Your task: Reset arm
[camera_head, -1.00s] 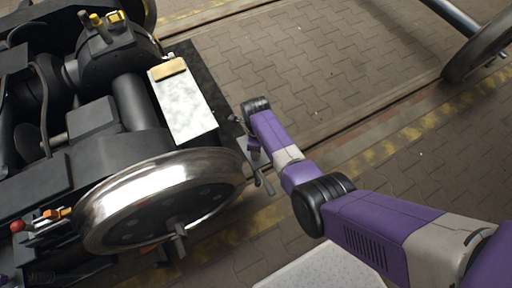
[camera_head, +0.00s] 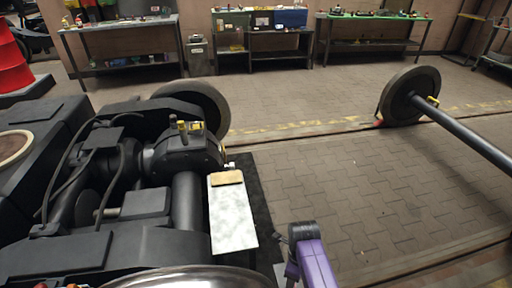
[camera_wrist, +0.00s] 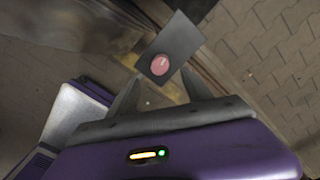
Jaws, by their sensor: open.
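My gripper shows in the wrist view (camera_wrist: 160,76), with its two dark fingers spread apart and open. A grey square plate with a round pink-red disc (camera_wrist: 160,64) appears just beyond the fingertips; I cannot tell whether it touches them. In the head view, part of my purple arm shows at the bottom, right of the bogie (camera_head: 140,205). The gripper's fingers are not clear there.
A wheelset (camera_head: 408,97) stands at the right. Workbenches (camera_head: 372,17) line the back wall. The paved floor between is clear.

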